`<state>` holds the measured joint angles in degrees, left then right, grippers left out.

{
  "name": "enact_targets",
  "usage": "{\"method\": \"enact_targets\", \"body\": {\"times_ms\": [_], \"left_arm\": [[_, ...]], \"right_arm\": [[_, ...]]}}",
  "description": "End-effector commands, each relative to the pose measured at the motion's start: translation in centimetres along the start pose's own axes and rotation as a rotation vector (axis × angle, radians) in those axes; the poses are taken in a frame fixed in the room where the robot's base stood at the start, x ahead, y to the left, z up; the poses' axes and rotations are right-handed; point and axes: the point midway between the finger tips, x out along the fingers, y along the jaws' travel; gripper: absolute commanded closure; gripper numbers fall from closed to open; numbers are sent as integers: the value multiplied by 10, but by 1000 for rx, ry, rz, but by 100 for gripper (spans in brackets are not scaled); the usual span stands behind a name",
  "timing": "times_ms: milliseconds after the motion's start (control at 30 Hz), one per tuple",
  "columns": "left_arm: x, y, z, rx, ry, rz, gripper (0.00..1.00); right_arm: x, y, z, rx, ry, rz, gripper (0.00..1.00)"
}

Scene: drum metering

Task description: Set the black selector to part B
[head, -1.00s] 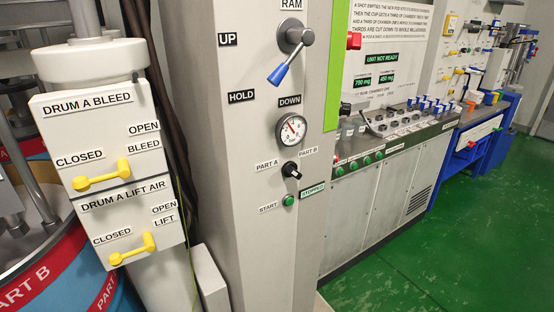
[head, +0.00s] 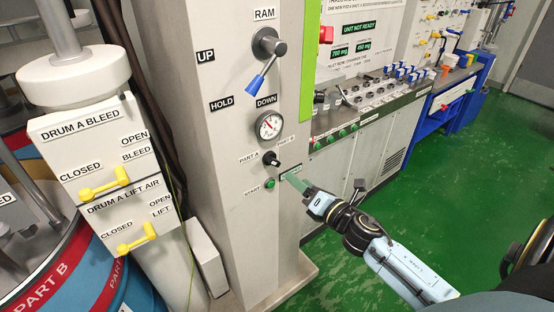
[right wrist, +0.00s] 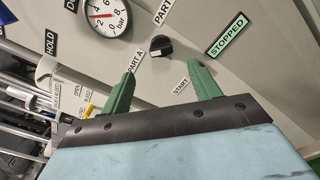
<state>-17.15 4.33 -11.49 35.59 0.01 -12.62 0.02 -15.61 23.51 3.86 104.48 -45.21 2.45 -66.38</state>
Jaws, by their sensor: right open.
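The black selector (head: 270,158) sits on the grey column, between the PART A label (head: 249,158) and the PART B label (head: 286,142). In the right wrist view the selector (right wrist: 160,46) is a round knob with a raised bar; its pale mark seems to face the PART A side, though it is small. My right gripper (head: 291,180) has green fingers and reaches in from the lower right, just below and right of the selector. In the right wrist view its fingers (right wrist: 163,72) are apart and empty, with the selector beyond the gap. My left gripper is out of view.
A green START button (head: 269,184) and the STOPPED sign (head: 290,171) are close to my fingers. Above are a pressure gauge (head: 269,125) and a blue-handled ram lever (head: 262,76). A drum panel with yellow levers (head: 105,186) stands left. The green floor is open on the right.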

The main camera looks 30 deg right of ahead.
Motion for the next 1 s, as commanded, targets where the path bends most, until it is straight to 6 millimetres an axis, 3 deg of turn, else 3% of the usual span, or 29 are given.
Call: {"method": "enact_targets", "body": {"times_ms": [300,500,700,1000], "left_arm": [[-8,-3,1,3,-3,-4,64],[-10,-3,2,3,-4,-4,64],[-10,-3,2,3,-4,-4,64],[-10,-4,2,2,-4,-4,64]], "right_arm": [[61,1,2,3,-3,0,38],[90,0,1,5,-2,-3,38],[106,0,0,4,0,-2,38],[108,0,0,4,0,-2,38]]}}
